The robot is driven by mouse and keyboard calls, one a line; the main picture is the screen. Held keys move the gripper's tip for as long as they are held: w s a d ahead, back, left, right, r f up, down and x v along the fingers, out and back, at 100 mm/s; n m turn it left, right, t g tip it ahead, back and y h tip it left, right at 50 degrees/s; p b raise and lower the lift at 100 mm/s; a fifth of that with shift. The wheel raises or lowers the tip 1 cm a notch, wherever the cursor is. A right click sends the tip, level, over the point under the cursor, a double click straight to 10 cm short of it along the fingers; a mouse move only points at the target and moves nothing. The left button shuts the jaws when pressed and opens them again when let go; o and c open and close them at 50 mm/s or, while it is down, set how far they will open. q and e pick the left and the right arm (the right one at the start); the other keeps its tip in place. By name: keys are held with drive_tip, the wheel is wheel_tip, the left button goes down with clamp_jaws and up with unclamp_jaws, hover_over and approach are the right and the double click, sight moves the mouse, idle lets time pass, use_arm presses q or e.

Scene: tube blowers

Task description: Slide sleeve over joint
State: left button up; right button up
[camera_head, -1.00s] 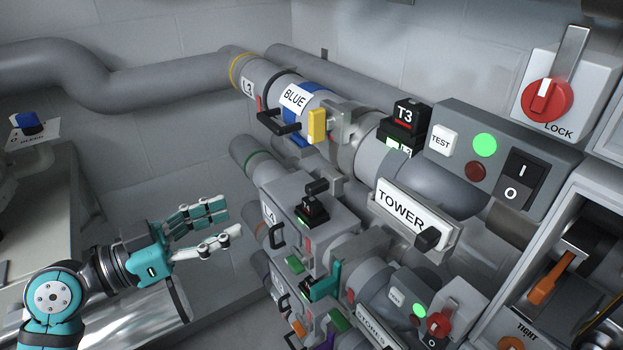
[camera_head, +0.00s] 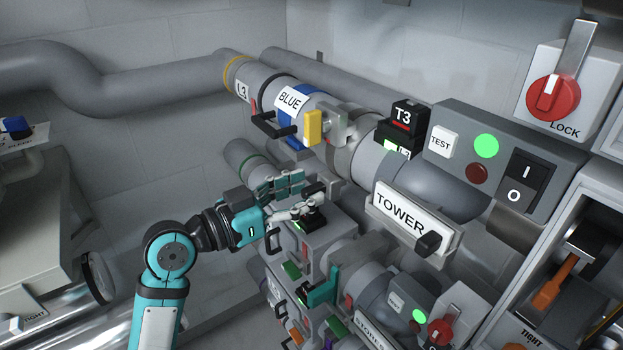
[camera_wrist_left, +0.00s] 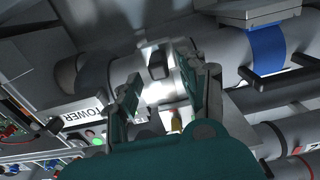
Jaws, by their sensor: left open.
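The upper grey tube line carries a BLUE label (camera_head: 290,99), a blue band (camera_head: 318,106) and a black bar handle (camera_head: 274,126). A yellow tab (camera_head: 313,127) and a grey clamp-like fitting (camera_head: 345,120) sit just right of the band. I cannot tell for certain which part is the sleeve. My left gripper (camera_head: 305,195) is open below this line, at a black-knobbed box on the lower line, partly hiding it. In the left wrist view the open fingers (camera_wrist_left: 170,88) flank a dark knob (camera_wrist_left: 158,65); contact is unclear. The blue band (camera_wrist_left: 265,50) lies to the right there.
A T3 box (camera_head: 404,116), a TOWER plate (camera_head: 400,212) and a panel with TEST button (camera_head: 443,141) stand right of the gripper. A red LOCK switch (camera_head: 552,98) is at the upper right. Lower tube lines with several handles crowd below.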

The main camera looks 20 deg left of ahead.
use_arm(q)
drive_tip(key=shift+x, duration=1.15)
drive_tip(key=shift+a, duration=0.1)
clamp_jaws()
